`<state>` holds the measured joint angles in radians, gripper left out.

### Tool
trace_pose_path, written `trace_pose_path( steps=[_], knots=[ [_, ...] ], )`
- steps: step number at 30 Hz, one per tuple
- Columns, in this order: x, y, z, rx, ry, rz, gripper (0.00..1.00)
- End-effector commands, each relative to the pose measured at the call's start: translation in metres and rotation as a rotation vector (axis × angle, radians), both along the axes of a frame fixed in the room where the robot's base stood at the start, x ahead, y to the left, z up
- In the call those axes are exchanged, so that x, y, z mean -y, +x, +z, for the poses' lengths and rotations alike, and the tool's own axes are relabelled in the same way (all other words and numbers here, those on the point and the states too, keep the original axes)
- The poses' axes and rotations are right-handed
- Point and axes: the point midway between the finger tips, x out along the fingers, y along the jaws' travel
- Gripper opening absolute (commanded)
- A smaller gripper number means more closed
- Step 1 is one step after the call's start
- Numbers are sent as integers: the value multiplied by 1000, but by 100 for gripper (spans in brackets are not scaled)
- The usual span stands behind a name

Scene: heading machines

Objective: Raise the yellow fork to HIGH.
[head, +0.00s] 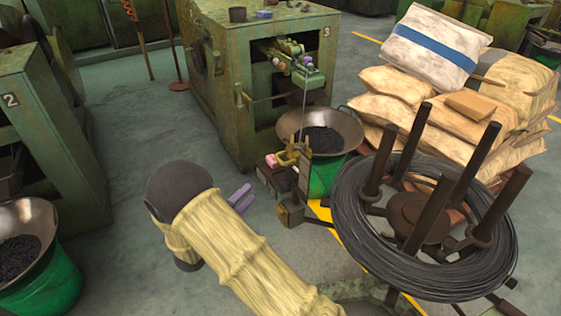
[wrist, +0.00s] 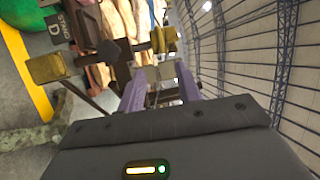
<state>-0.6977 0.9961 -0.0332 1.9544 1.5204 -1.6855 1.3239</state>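The yellow fork (head: 289,156) is small and sits on a cluster of small parts between the green machine marked 3 and the wire coil, in front of the metal bowl. In the wrist view, a yellow piece (wrist: 164,39) beyond the fingertips looks like this fork, partly hidden by dark parts. My gripper (head: 242,199) has purple fingers standing apart, to the left of and nearer than the fork in the head view. In the wrist view my gripper (wrist: 160,80) is also open, with a grey block showing behind the gap. I cannot tell the fork's height setting.
An olive box (head: 290,213) on a post stands right of my gripper. A wire coil (head: 350,225) with dark upright posts fills the right. Behind are stacked sacks (head: 395,80) and a bowl (head: 318,125) on a green drum.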

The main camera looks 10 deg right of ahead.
Motion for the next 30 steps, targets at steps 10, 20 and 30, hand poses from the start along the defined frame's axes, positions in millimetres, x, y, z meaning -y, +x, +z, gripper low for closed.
trace_pose_path(
  steps=[10,20,30],
  knots=[
    [43,37,9,0,-1,-1,34],
    [87,74,18,1,-2,0,34],
    [119,103,24,0,-1,2,34]
  ],
)
